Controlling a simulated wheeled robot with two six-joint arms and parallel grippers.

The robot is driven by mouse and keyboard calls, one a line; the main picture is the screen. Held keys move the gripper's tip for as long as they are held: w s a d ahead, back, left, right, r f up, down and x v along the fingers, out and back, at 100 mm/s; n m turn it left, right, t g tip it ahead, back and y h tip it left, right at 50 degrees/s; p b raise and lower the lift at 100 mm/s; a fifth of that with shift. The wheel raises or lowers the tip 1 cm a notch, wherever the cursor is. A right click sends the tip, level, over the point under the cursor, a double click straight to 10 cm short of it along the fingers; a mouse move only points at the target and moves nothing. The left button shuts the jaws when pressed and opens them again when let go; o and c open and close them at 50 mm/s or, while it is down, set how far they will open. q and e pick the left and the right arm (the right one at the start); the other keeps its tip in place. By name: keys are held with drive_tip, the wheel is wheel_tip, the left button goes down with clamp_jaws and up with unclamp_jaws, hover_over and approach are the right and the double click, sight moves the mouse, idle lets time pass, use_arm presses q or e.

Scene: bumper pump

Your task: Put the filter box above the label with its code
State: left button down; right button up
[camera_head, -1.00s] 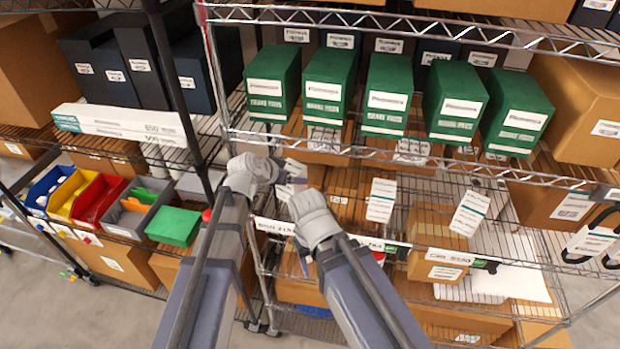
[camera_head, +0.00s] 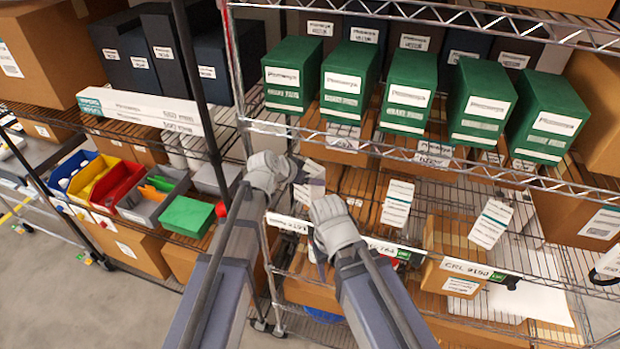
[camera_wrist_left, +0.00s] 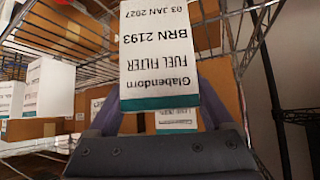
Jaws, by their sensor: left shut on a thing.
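My left gripper (camera_head: 308,188) is shut on a white filter box with a teal band (camera_wrist_left: 160,55). In the left wrist view its print appears upside down and reads Glabendorn, FUEL FILTER, BRN 2193. In the head view the arm mostly hides this box. My right gripper (camera_head: 320,250) is beside it, at the shelf front, and its fingers are too hidden to judge. White shelf labels run along the wire shelf's front edge: one at the left (camera_head: 287,223), partly hidden, one in the middle (camera_head: 380,246), and one reading about CRL 9150 (camera_head: 467,269).
Other white filter boxes stand on the wire shelf, one in the middle (camera_head: 398,203) and one further right (camera_head: 490,224). Green boxes (camera_head: 407,92) fill the shelf above. A dark rack post (camera_head: 200,90) and coloured bins (camera_head: 120,185) are at the left.

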use_arm(q)
drive_tip(key=shift+d+f, duration=0.1)
drive_tip(key=shift+f, duration=0.1)
unclamp_jaws()
drive_tip(key=shift+d, duration=0.15)
drive_tip(key=shift+r, duration=0.15)
drive_tip(key=shift+s+r, duration=0.1)
drive_tip(key=shift+r, duration=0.15)
drive_tip(key=s+a+r+p, duration=0.3)
drive_tip(key=s+a, duration=0.7)
drive_tip(key=s, duration=0.1)
drive_tip(key=shift+s+a, duration=0.15)
drive_tip(key=shift+s, duration=0.25)
